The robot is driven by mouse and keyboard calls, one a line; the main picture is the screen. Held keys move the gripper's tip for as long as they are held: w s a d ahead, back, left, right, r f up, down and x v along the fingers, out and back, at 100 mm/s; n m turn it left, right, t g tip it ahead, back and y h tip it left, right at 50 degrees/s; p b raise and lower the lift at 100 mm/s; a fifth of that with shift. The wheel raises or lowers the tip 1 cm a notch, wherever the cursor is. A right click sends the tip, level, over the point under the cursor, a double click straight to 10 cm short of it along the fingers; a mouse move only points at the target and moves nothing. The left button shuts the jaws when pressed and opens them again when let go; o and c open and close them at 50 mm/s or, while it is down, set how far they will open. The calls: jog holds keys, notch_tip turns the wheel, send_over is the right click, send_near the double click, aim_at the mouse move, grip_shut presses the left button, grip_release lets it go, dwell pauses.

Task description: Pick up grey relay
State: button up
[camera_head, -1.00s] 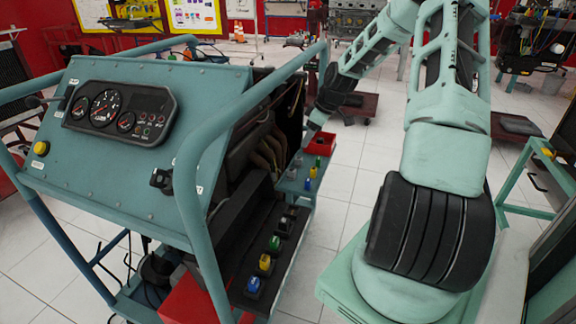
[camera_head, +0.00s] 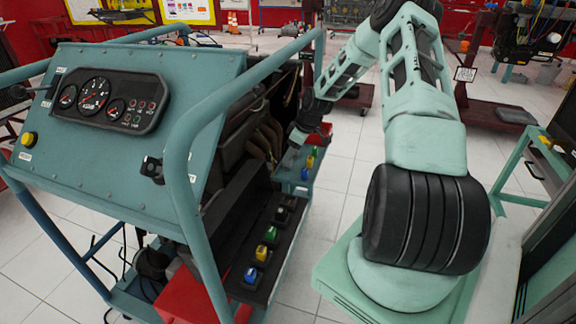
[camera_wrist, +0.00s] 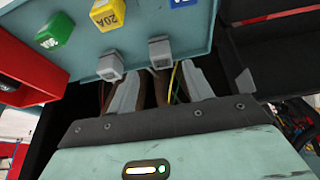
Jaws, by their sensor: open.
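Two grey relays show in the wrist view, one at left (camera_wrist: 110,67) and one nearer the middle (camera_wrist: 160,51). Both stand on the teal shelf (camera_wrist: 135,48) of the trainer. My gripper (camera_wrist: 163,86) is open, its two pale fingers pointing towards the shelf edge. The middle grey relay lies ahead of the gap between the fingers; the left one is beside the left finger. I cannot tell the exact distance. In the head view my gripper (camera_head: 297,137) is at the shelf's far end, and the grey relays there cannot be made out.
The shelf also holds a green relay (camera_wrist: 55,30), a yellow 20A relay (camera_wrist: 109,14) and a blue relay (camera_wrist: 182,2). The trainer's teal tube frame (camera_head: 182,165) rises left of my arm. A black board (camera_head: 272,255) carries more coloured relays. Open floor lies right of the shelf.

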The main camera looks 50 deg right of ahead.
aim_at(288, 164)
jog(key=x, duration=0.4)
jog(key=shift+s+a, duration=0.15)
jog(key=shift+s, duration=0.2)
jog(key=shift+w+f, duration=0.2)
jog(key=shift+f, duration=0.3)
jog(key=shift+c, duration=0.3)
jog(key=c, duration=1)
